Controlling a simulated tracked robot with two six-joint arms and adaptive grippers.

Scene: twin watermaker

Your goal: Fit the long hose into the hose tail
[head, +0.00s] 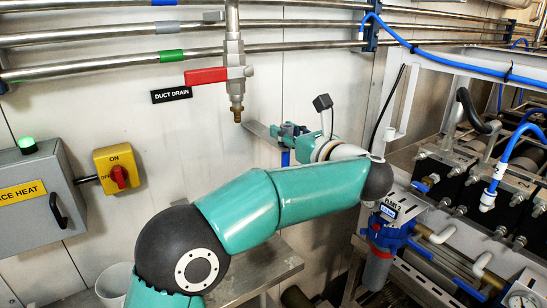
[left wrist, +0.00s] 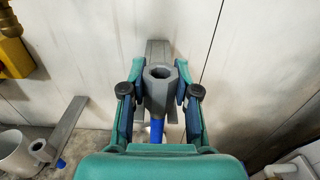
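The hose tail (head: 237,115) is the brass fitting pointing down under the red-handled valve. My left gripper (head: 287,130) is to its right and slightly lower, apart from it. In the left wrist view its two fingers (left wrist: 160,88) stand on either side of a grey, hollow, six-sided end piece (left wrist: 158,90). Blue hose (left wrist: 157,130) shows below that piece; I take this as the long hose. A short blue length (head: 285,158) also shows under the gripper in the head view. My right gripper is out of view.
A flat grey bar (head: 258,130) runs left from the gripper. A second grey ring piece (left wrist: 40,150) with blue below it stands beside a white bucket (head: 112,287). A grey cabinet (head: 40,195) is at left, pump racks (head: 450,180) at right.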

